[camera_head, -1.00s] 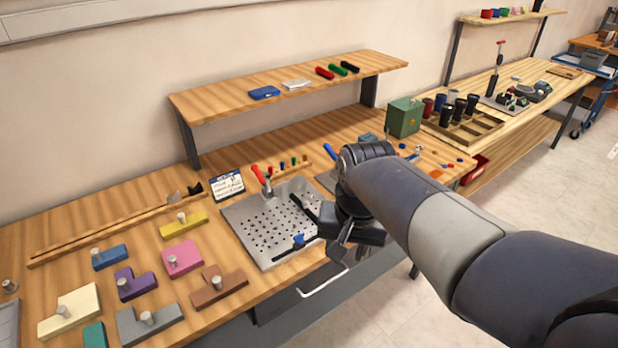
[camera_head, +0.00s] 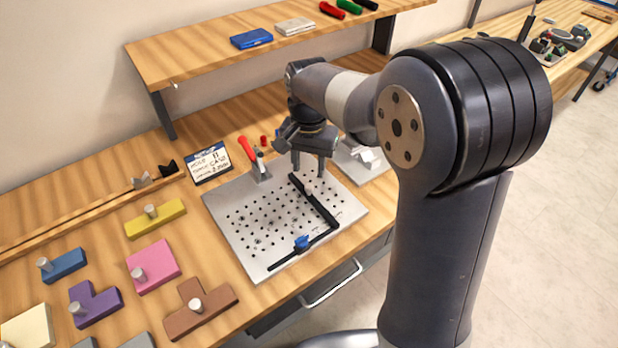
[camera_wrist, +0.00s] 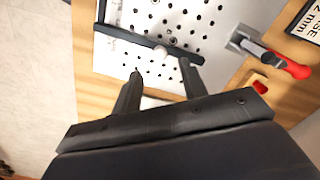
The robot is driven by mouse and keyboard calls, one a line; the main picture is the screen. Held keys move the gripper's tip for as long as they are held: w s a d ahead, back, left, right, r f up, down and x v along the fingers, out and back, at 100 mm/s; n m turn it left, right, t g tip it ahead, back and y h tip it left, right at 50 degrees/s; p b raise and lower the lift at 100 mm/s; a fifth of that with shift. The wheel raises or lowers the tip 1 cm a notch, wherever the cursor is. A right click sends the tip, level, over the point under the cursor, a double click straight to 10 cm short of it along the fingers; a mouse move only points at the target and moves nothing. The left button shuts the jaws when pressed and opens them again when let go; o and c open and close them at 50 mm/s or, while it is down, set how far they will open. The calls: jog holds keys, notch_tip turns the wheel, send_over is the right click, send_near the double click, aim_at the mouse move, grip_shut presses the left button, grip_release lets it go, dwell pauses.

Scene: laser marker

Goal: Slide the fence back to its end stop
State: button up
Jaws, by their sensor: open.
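The perforated grey plate (camera_head: 240,225) lies on the bench. A black fence bar (camera_head: 323,208) crosses its right side, with a small grey knob (camera_head: 308,190) on it. A second black bar (camera_head: 325,236) with a blue clamp (camera_head: 302,243) lies along the front, near the first bar's front end. My gripper (camera_head: 308,170) is open and empty, pointing down near the back right of the plate. Whether the fingers touch the fence, I cannot tell.
A red-handled toggle clamp (camera_head: 258,165) stands at the plate's back edge, close to my gripper. Coloured blocks with pegs, such as the pink one (camera_head: 155,262), lie to the left. A shelf (camera_head: 200,55) hangs over the back.

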aim_at(309, 186)
notch_tip(309, 186, down, 6)
jog(key=shift+r, duration=0.1)
jog(key=shift+c, duration=0.3)
grip_shut()
dwell(0.4)
